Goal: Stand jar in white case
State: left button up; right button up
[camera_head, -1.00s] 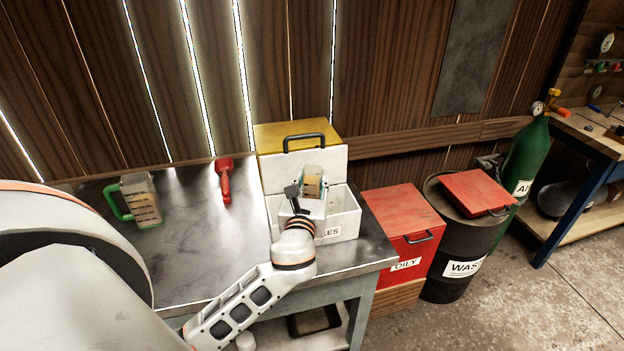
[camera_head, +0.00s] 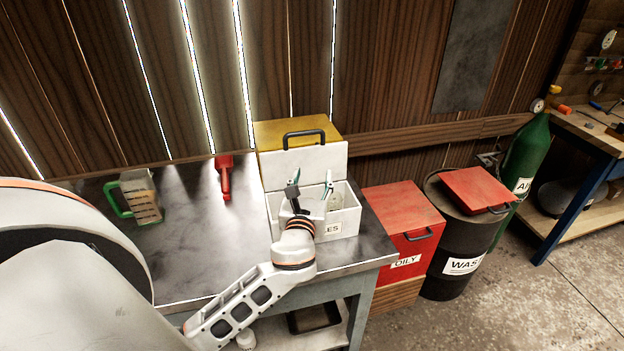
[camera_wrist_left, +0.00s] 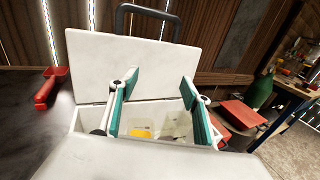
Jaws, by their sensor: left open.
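The white case (camera_head: 352,216) stands open on the bench, its lid tilted up behind it. My left gripper (camera_head: 311,184) is over the case, with its teal-padded fingers spread apart. In the left wrist view, the open gripper (camera_wrist_left: 160,90) has nothing between its fingertips. Below and between the fingers, inside the case, are a yellow patch (camera_wrist_left: 140,133) and a clear, pale shape (camera_wrist_left: 177,124). These look like the jar and its contents, mostly hidden by the case front and my wrist. I cannot tell whether it is fully upright. My right gripper is out of view.
A measuring jug (camera_head: 141,197) with a green handle and a red tool (camera_head: 224,178) sit on the bench to the left. A red bin (camera_head: 404,225) and a dark waste drum (camera_head: 458,246) stand to the right. The bench middle is clear.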

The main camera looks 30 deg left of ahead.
pick_arm(q)
jog(key=r+v, duration=0.1)
jog(key=v, duration=1.1)
jog(key=shift+b, duration=0.35)
jog(key=shift+d, duration=0.1)
